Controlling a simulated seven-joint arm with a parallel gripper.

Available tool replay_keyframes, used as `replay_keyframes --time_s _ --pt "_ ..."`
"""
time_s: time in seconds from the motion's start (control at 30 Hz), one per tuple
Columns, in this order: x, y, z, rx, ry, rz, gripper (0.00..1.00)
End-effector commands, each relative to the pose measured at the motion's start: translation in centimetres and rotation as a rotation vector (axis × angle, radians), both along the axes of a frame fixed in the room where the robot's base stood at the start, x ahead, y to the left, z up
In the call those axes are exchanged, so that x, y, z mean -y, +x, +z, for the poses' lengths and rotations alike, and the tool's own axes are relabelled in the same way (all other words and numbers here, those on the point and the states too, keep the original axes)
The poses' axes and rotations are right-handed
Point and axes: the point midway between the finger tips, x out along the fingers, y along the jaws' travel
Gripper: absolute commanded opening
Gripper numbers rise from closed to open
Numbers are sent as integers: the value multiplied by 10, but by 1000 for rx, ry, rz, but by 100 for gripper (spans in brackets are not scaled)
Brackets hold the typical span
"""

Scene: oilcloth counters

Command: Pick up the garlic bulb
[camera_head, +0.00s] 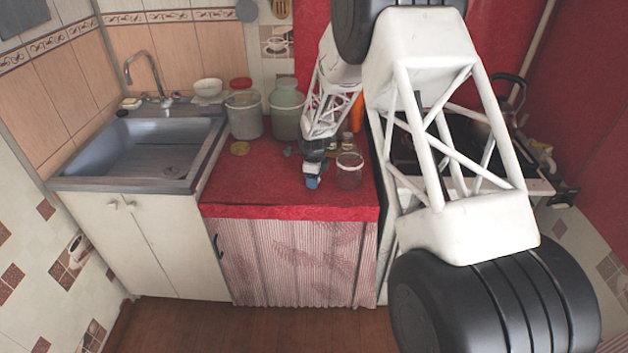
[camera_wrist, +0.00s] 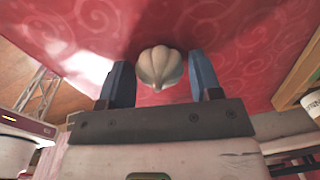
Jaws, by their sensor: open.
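The garlic bulb (camera_wrist: 160,66) is pale and ribbed and sits on the red oilcloth in the wrist view. My gripper (camera_wrist: 161,80) is open, with one blue-grey finger on each side of the bulb and a gap showing at both sides. I cannot tell how far down the fingers reach around it. In the head view my gripper (camera_head: 313,178) is low over the front part of the red counter (camera_head: 255,185), left of a glass jar. The bulb cannot be made out there and seems hidden by the gripper.
The clear glass jar (camera_head: 348,172) stands close to the right of my gripper. Large jars (camera_head: 244,116) stand at the back, and a sink (camera_head: 150,155) is at the left. A stove with a kettle (camera_head: 507,95) is at the right. The counter's front left is clear.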

Motion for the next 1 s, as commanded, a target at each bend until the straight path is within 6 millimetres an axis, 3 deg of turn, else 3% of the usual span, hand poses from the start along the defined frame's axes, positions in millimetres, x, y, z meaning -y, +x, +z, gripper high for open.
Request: replay_keyframes --time_s 0.3,0.53,1.0 --pt "0 0 0 0 0 0 58" --pt "0 0 0 0 0 0 23" --pt "0 0 3 0 0 0 23"
